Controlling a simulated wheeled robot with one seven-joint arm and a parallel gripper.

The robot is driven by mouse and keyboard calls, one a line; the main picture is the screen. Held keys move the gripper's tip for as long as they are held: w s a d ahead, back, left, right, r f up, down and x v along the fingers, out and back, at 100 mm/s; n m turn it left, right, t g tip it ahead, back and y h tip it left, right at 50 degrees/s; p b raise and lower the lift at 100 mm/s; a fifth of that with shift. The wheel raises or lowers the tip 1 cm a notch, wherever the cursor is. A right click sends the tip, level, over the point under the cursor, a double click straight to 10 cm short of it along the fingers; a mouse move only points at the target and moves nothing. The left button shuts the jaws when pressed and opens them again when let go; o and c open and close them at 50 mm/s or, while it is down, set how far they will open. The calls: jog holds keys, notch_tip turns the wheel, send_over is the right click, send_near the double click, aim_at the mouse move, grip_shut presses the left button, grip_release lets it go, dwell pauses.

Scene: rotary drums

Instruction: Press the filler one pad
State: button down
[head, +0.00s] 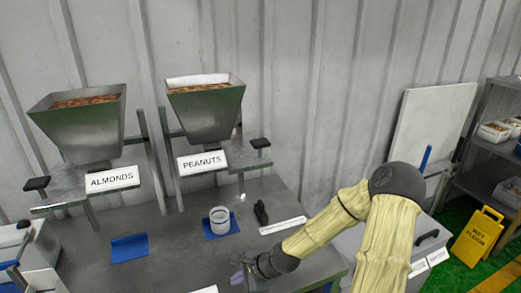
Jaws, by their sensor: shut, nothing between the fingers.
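Two metal hopper fillers stand over the grey table (170,232). The left filler (85,125) is labelled ALMONDS and the right filler (205,110) is labelled PEANUTS. A black pad (37,184) is beside the left filler, and another black pad (261,143) is beside the right one. No label reading "filler one" is legible, so I cannot tell which pad carries that name. My gripper (241,279) is shut and empty, low at the table's front right, apart from both black pads. Its fingertips are small and hard to make out.
A white cup (219,219) stands on a blue mat (234,226) below the peanut filler. Another blue mat (129,248) lies bare below the almond filler. A black upright piece (261,213) stands right of the cup. A yellow wet-floor sign (478,236) is at far right.

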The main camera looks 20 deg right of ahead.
jog(key=s+n, duration=0.1)
jog(key=s+f+n+g+h+b, duration=0.1)
jog(key=n, duration=0.1)
jog(key=s+n, duration=0.1)
jog(key=shift+s+f+n+g+h+b, duration=0.3)
jog(key=shift+f+n+g+h, duration=0.1)
jog(key=s+d+r+n+h+b, duration=0.1)
jog(key=s+r+n+h+b, duration=0.3)
jog(key=s+r+n, duration=0.4)
jog(key=s+n+b, duration=0.1)
jog(key=n, duration=0.5)
jog(key=shift+s+d+r+g, duration=0.15)
jog(key=shift+d+g, duration=0.2)
jog(key=shift+g, duration=0.05)
jog(key=shift+a, duration=0.1)
